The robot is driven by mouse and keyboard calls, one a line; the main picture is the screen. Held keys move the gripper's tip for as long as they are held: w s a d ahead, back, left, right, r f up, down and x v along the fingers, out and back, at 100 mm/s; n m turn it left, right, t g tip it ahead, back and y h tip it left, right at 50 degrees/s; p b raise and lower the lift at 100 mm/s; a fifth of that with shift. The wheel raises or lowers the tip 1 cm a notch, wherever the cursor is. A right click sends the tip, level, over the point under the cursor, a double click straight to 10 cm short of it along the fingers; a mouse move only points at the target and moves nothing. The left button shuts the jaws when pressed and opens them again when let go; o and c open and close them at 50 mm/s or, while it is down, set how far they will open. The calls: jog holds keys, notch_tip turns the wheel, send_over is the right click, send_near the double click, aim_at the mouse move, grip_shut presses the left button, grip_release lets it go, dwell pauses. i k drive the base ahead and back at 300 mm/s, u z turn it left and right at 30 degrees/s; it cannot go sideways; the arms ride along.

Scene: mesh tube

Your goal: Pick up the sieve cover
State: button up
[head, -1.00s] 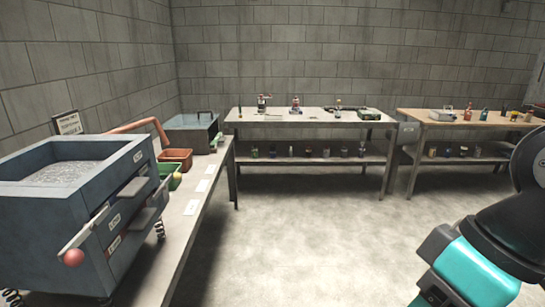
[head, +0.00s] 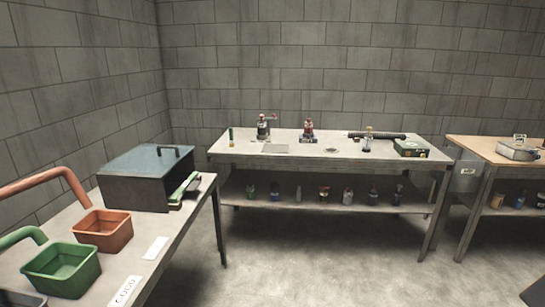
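I cannot tell for certain which thing is the sieve cover. A bluish, see-through lid (head: 140,160) with a dark handle lies on a dark box (head: 135,192) at the far end of the left bench. On the middle table, a flat grey plate (head: 276,149) and a small round disc (head: 331,150) lie near the front edge; both are too small to make out. My gripper is not in view.
The left bench (head: 165,256) carries a red bin (head: 104,232) and a green bin (head: 62,272) below curved chutes. The floor between is clear.

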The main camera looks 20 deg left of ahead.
aim_at(148, 158)
jog(key=u, duration=0.1)
jog(key=i, duration=1.9)
jog(key=u, duration=0.9)
jog(key=i, duration=0.95)
jog(key=u, duration=1.75)
jog(key=i, duration=0.9)
jog(key=u, duration=0.55)
